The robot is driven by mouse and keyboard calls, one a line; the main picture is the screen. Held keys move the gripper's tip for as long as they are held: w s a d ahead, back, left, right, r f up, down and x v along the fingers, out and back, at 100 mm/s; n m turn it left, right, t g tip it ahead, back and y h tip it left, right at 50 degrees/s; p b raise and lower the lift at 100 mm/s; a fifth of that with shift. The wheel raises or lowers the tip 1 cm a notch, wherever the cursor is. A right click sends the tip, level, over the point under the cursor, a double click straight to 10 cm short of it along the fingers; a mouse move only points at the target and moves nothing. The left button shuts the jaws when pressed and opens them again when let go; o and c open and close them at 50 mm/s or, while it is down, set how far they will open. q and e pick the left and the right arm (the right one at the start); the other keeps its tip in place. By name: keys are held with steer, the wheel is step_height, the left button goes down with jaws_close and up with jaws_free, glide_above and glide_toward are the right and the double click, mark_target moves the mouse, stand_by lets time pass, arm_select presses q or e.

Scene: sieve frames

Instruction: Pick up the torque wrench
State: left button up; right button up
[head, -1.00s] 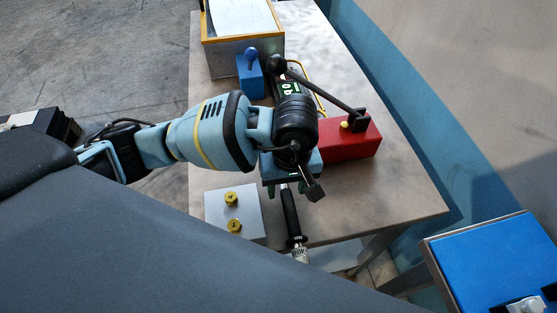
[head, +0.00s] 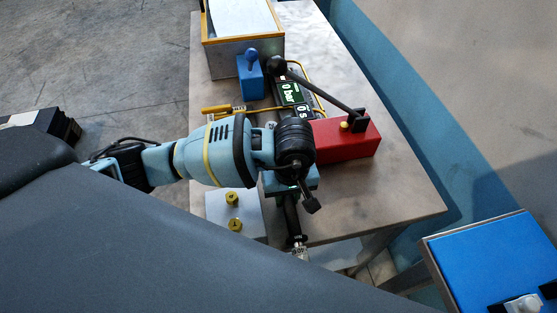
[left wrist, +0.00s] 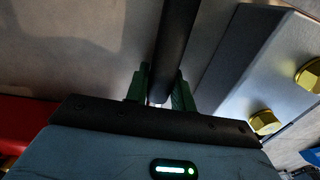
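My left gripper (head: 284,196) is down at the upper part of the handle and hides that part in the head view. In the left wrist view the black handle (left wrist: 174,45) runs between the two green fingers of my left gripper (left wrist: 161,88). The fingers are very close to its sides; whether they press on it I cannot tell. My right gripper is not in view.
A grey block (head: 218,207) with brass knobs (head: 233,198) sits left of the wrench. A red box (head: 345,142) with a black lever is to the right. A blue block (head: 250,77), a display (head: 291,92) and a yellow-handled tool (head: 215,109) are farther back. The right table corner is clear.

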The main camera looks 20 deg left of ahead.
arm_select(q)
jaws_close()
steer(key=shift+w+r, duration=0.1)
